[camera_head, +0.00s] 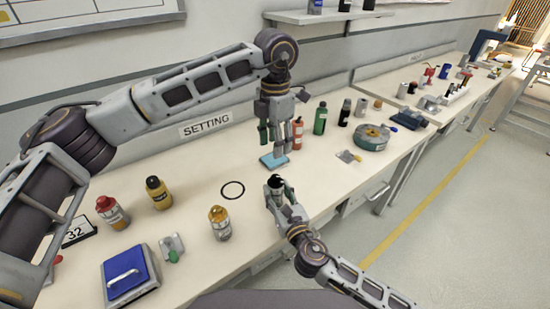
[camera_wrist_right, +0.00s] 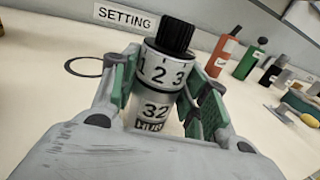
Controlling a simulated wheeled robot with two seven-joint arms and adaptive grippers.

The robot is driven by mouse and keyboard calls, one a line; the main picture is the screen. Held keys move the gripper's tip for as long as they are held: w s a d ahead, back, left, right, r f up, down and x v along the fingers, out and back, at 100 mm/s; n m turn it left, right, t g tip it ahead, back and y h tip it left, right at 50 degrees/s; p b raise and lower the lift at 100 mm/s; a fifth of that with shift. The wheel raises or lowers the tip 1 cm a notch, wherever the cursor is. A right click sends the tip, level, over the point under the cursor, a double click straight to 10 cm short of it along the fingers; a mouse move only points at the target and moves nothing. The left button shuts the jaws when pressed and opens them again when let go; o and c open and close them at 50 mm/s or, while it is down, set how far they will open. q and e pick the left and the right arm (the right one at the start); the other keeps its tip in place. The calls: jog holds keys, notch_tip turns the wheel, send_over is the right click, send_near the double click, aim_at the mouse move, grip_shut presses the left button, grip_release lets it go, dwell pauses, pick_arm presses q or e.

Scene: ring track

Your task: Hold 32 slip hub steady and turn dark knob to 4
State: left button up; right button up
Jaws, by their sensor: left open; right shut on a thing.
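The 32 slip hub (camera_wrist_right: 153,110) is a white cylinder marked "32 HUB" with a numbered ring showing 1, 2 and 3. Its dark knob (camera_wrist_right: 170,33) sits on top and also shows in the head view (camera_head: 275,182). My right gripper (camera_head: 278,192) is shut around the hub's lower body, its green-padded fingers on both sides in the right wrist view (camera_wrist_right: 160,100). The hub looks upright. My left gripper (camera_head: 281,143) points down, open and empty, behind the hub and apart from the knob, above a light blue pad (camera_head: 273,161). The number 4 is not visible.
A black ring outline (camera_head: 232,190) marks the table (camera_head: 200,185) left of the hub, below the SETTING sign (camera_head: 206,123). Bottles (camera_head: 220,222) and a blue-topped box (camera_head: 128,274) stand at left. Red and green bottles (camera_head: 320,119) and a round green-rimmed reel (camera_head: 371,137) stand at right.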

dwell(0.8)
jog(key=o, duration=1.2)
jog(key=shift+s, duration=0.1)
jog(key=v, duration=1.1)
jog(key=shift+s+d, duration=0.25)
jog(key=shift+s, duration=0.1)
jog(key=shift+r, duration=0.1)
notch_tip(320, 180, up, 9)
jog(key=p, duration=0.9)
jog(key=shift+r+p, duration=0.4)
jog(key=shift+p, duration=0.15)
